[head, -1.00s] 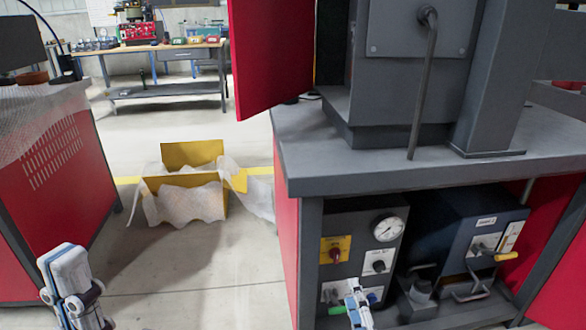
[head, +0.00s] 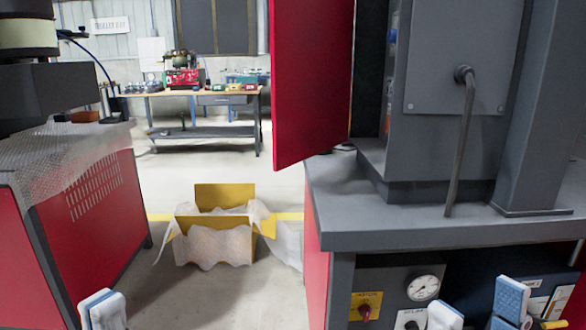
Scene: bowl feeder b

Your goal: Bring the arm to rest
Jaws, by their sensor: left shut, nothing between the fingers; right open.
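My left gripper (head: 102,309) is at the bottom left edge, in front of the floor and the left red cabinet. Its white and blue fingertips are together with nothing between them. My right gripper (head: 477,306) is at the bottom right, in front of the control panel under the grey bench. Its two white and blue fingers stand apart and hold nothing. The lower parts of both grippers are cut off by the picture's bottom edge.
A grey-topped machine bench (head: 345,229) with a red door (head: 311,85) fills the right. A red cabinet (head: 85,225) stands at left. A yellow box (head: 224,197) with wrapping lies on the floor between them. A workbench (head: 190,93) stands far behind.

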